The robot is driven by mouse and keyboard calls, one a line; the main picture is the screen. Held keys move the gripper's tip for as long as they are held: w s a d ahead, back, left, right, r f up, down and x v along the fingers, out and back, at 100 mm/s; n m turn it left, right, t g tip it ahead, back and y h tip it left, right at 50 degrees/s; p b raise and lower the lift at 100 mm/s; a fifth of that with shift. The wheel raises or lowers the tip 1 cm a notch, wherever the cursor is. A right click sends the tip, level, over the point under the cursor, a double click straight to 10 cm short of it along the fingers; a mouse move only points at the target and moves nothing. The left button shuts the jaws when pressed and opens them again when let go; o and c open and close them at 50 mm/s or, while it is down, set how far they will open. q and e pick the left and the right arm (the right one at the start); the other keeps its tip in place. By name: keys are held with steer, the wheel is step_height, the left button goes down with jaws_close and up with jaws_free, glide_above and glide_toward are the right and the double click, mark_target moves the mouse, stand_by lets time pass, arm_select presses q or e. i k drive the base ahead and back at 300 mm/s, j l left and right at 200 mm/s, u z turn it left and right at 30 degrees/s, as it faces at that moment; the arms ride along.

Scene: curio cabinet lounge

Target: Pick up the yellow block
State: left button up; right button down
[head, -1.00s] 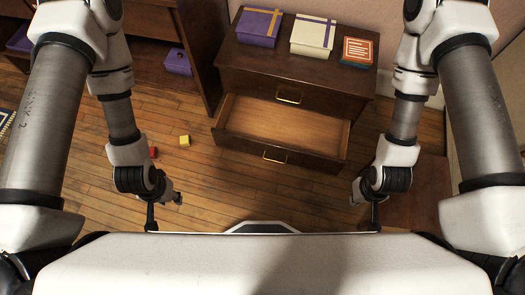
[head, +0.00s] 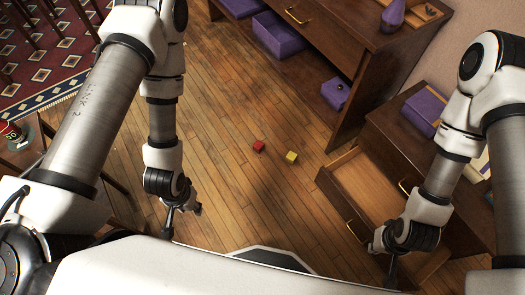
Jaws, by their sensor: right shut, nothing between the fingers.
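My right gripper (head: 391,272) is shut and empty, low at the right, in front of the chest with the open drawer. Neither gripper touches the block.
A red block (head: 259,146) lies just left of the yellow one. An open drawer (head: 352,190) juts out from a wooden chest at the right. A long cabinet with purple boxes (head: 279,35) stands behind. A patterned rug (head: 30,75) lies at far left.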

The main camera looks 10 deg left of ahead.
mark_target(291, 158)
steer(key=i+l+z, duration=0.1)
steer(key=l+z, duration=0.25)
steer(key=i+l+z, duration=0.15)
steer(key=z, duration=0.25)
